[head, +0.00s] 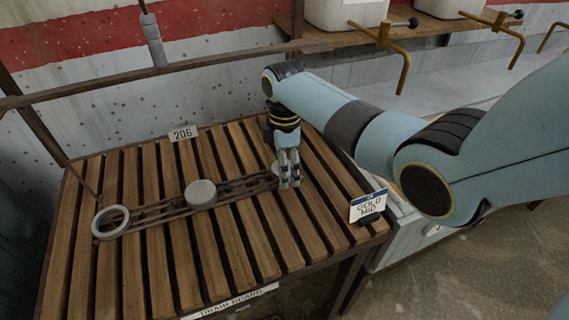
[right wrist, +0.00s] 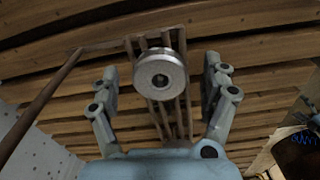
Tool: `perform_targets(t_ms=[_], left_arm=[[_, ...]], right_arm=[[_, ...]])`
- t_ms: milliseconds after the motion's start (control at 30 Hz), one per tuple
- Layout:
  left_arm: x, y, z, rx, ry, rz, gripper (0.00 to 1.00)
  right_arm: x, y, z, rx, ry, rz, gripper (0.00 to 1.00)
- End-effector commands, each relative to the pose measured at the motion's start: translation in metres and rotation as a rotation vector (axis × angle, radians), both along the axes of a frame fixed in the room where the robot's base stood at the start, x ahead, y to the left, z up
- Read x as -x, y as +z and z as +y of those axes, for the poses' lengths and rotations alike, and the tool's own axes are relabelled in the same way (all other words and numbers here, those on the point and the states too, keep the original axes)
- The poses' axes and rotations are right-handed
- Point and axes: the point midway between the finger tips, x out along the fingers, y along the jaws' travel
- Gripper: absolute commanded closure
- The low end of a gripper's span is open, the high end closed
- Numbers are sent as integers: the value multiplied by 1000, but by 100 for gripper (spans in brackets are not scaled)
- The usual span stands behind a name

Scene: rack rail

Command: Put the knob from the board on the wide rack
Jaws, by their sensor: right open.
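A round grey metal knob (right wrist: 160,77) with a small dark hole in its centre sits between the parted fingers of my right gripper (right wrist: 160,90) in the right wrist view. In the head view the knob (head: 276,168) shows only in part, behind my right gripper (head: 289,184), which points down. The gripper is open, with gaps between its fingers and the knob. A dark metal rack (head: 155,210) with long bars lies across the slatted wooden board (head: 240,265) and runs under the knob. I cannot tell whether this is the wide rack. My left gripper is not in view.
A pale ring (head: 110,222) and a thick grey disc (head: 201,193) sit along the same rack. A "206" card (head: 183,133) stands at the back edge, and a "COLD MID" sign (head: 368,206) at the right corner. A rail (head: 190,64) crosses above the board's back.

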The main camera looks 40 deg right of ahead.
Motion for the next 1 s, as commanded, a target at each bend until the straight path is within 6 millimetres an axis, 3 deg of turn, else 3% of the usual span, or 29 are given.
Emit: perform_targets(t_ms=[267,700,1000], left_arm=[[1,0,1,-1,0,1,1],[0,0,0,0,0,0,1],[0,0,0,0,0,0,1]], right_arm=[[0,7,0,0,0,-1,20],[-1,97,0,0,0,-3,20],[0,120,0,1,0,0,20]])
